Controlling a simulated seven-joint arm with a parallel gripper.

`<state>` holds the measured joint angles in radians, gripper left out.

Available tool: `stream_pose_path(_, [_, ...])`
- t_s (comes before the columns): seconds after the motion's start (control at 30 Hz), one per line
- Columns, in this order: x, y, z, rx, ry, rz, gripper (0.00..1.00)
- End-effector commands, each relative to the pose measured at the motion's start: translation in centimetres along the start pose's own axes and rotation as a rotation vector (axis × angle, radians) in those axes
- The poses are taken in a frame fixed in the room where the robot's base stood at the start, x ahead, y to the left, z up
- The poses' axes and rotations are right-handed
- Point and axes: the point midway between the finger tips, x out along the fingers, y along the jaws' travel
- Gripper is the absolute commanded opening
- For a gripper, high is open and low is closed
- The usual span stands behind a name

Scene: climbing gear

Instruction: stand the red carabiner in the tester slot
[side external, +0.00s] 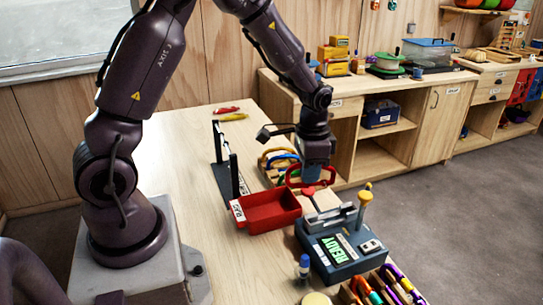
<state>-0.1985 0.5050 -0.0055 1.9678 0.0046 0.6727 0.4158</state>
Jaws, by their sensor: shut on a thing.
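The red carabiner (289,178) shows as a red loop at my gripper (313,178), which is shut on it. The jaws are small here and partly hide the carabiner, so its exact tilt is hard to tell. The tester (343,246) is a dark blue-grey box with a green READY display, a grey slotted fixture on top and a yellow-knobbed lever. My gripper and the carabiner are above and behind the tester, apart from it. The inside of the slot cannot be made out.
A red tray (268,212) sits left of the tester, beside a black rack (228,165). Coloured carabiners (280,158) lie behind my gripper. A crate of carabiners (385,287), a blue-capped bottle (304,268) and a round yellowish piece (316,299) stand at the front.

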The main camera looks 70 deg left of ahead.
Motion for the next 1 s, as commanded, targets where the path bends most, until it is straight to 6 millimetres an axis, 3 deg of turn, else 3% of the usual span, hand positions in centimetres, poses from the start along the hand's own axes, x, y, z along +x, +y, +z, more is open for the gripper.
stream_pose_path(0.1, [-0.1,2.8,-2.8,-0.017,0.003,-0.002,0.00])
stream_pose_path(0.23, [-0.6,4.1,-4.5,-0.099,0.008,-0.004,0.00])
stream_pose_path(0.43, [-0.8,3.8,-4.8,-0.214,0.004,-0.003,0.00])
stream_pose_path(0.8, [2.4,3.8,-4.7,-0.228,0.001,-0.002,0.00])
stream_pose_path(1.0, [3.1,3.8,-4.7,-0.227,0.004,-0.003,0.00])
